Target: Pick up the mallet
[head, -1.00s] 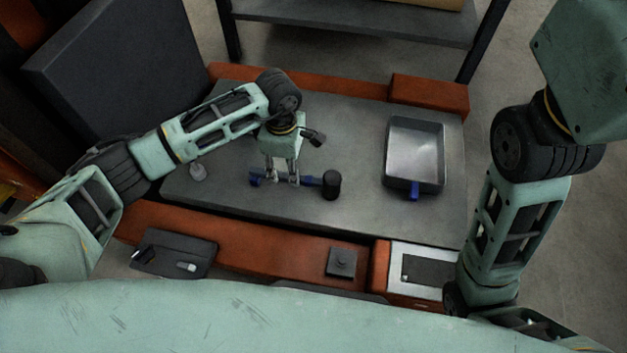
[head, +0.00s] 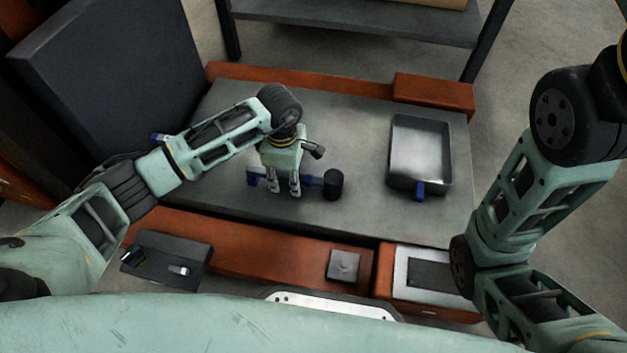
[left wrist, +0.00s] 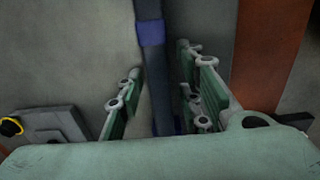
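The mallet lies on the grey tabletop, with a blue-and-dark handle (head: 253,178) to the left and a black cylindrical head (head: 333,184) to the right. My left gripper (head: 283,190) is over the handle, pointing down, and hides part of it. In the left wrist view, the dark handle with a blue band (left wrist: 151,35) runs between the two parted fingers of the left gripper (left wrist: 160,62). The fingers stand on either side of it, with narrow gaps visible. My right arm shows at the right of the head view, but its gripper does not.
A grey metal tray (head: 420,148) with a blue clip stands right of the mallet on the grey table (head: 350,120). An orange block (head: 432,92) sits at the back right corner. A dark tray (head: 150,262) with small parts is at the front left.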

